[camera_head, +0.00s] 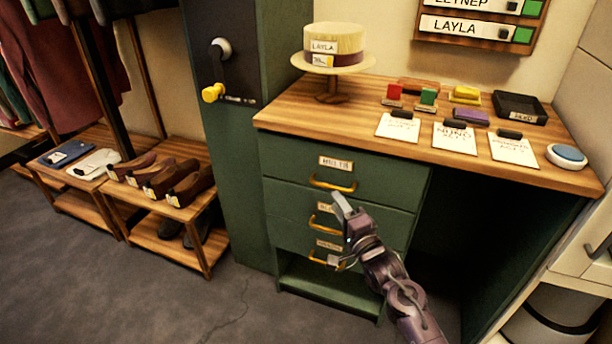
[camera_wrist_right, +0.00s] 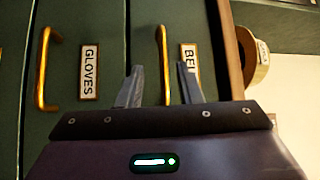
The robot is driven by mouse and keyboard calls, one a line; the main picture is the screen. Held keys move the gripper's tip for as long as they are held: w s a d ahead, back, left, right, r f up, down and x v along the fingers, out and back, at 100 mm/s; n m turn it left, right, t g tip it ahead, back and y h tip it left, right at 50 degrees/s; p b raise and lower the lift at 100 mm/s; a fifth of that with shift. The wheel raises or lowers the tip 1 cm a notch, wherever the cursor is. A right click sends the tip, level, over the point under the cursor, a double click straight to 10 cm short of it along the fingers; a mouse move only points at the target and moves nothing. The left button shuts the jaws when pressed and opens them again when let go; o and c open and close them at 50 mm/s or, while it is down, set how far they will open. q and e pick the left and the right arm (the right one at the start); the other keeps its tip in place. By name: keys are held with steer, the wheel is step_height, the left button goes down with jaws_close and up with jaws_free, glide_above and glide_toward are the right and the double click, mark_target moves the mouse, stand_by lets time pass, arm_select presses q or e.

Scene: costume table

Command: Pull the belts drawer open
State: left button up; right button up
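The green chest has a top drawer (camera_head: 290,166) labelled belts, with a gold bar handle (camera_head: 333,184); it is shut flush. My right gripper (camera_head: 337,232) is open in front of the drawers, one finger above the other in the head view. In the right wrist view, turned sideways, the belts handle (camera_wrist_right: 163,62) shows between the two fingers (camera_wrist_right: 160,78). The fingers have not closed on it, and I cannot tell how far in front of it they are. The gloves drawer handle (camera_wrist_right: 45,68) is beside them, left in that view. My left gripper is not in view.
Two lower drawers sit under it, with an open shelf (camera_head: 325,286) below. The wooden tabletop (camera_head: 300,118) juts above, holding a hat (camera_head: 333,42) on a stand, stamps and cards. A shoe rack (camera_head: 170,226) stands left; the floor before it is clear.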

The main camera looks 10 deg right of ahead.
mark_target(327, 186)
steer(key=b+x, duration=0.1)
steer(key=x, duration=0.5)
steer(key=shift+w+r, duration=0.2)
steer(key=shift+w, duration=0.05)
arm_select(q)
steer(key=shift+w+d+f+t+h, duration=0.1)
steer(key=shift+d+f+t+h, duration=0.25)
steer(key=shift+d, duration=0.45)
arm_select(e)
steer(key=shift+w+a+r, duration=0.1)
steer(key=shift+w, duration=0.25)
steer(key=shift+c, duration=0.2)
jaws_close()
